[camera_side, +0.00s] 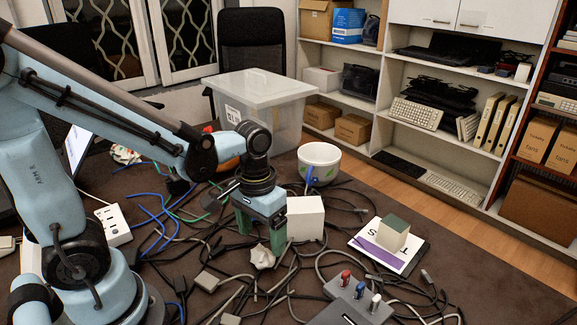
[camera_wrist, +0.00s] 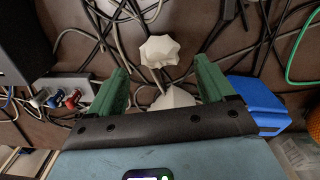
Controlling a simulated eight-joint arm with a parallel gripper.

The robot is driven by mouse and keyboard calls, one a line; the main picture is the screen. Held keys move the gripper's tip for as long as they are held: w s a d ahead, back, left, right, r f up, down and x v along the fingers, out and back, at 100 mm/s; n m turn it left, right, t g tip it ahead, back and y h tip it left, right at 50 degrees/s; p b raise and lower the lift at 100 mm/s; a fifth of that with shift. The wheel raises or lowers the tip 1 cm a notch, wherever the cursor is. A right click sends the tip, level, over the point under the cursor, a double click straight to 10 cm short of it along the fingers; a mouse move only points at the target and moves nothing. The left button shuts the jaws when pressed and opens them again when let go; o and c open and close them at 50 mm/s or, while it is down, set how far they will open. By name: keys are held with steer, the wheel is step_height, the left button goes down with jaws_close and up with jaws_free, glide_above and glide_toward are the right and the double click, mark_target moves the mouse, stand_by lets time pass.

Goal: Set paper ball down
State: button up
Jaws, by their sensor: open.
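A crumpled white paper ball (camera_side: 262,256) lies on the dark table among loose cables, just below and in front of my gripper (camera_side: 261,237). In the wrist view a pale crumpled ball (camera_wrist: 159,51) shows beyond the gap between my two green fingers, clear of both. My gripper also shows in the wrist view (camera_wrist: 158,76), open with its fingers wide apart and nothing pinched between them. A second pale piece (camera_wrist: 172,98) is partly hidden by the gripper's body; I cannot tell what it is.
A white box (camera_side: 305,218) stands right beside my gripper. A white bowl (camera_side: 319,163) and a clear lidded bin (camera_side: 262,100) are behind. A device with coloured plugs (camera_side: 350,300) is at front right. A green-topped block (camera_side: 393,233) stands on a printed card (camera_side: 375,250). Cables cover much of the table.

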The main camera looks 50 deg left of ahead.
mark_target(261, 248)
step_height(261, 248, up, 8)
steer(key=w+a+m+t, duration=0.1)
steer(key=a+m+t, duration=0.1)
steer(key=t, duration=0.5)
stand_by(0.4)
